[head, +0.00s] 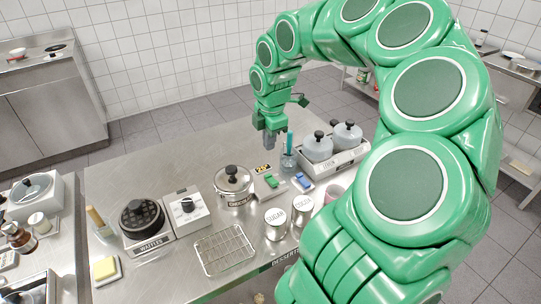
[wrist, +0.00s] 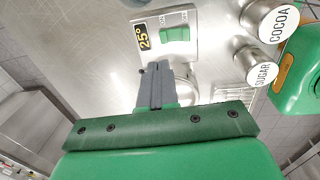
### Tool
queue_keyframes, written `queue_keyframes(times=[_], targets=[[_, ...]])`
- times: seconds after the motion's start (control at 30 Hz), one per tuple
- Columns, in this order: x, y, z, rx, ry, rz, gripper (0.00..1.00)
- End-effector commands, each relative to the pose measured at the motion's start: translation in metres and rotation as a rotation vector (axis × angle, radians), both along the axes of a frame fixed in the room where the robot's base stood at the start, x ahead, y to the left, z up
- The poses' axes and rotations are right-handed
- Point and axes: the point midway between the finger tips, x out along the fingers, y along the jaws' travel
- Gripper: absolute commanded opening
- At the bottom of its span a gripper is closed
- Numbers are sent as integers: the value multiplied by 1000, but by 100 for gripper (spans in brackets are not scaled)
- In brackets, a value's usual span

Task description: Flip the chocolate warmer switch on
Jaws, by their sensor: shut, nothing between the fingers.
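A green rocker switch (head: 271,181) sits on a small plate on the steel counter, beside a black 25° display (head: 263,168). The wrist view also shows the green switch (wrist: 175,34) with small lettering at its sides that I cannot read surely. A blue switch (head: 302,182) lies to its right in the head view. A lidded steel pot (head: 234,181) with a dark label stands left of the green switch. My gripper (head: 270,143) is shut and empty, behind the switch plate. In the wrist view my gripper's tips (wrist: 155,68) are apart from the green switch.
Sugar (head: 276,224) and cocoa (head: 303,210) canisters stand in front of the switches. A wire rack (head: 225,248) and waffle iron (head: 142,221) are at left.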

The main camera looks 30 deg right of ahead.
Motion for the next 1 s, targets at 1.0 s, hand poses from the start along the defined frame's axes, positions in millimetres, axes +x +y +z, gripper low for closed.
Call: queue_keyframes(times=[1.0], targets=[[3,3,36,1,3,-5,0]])
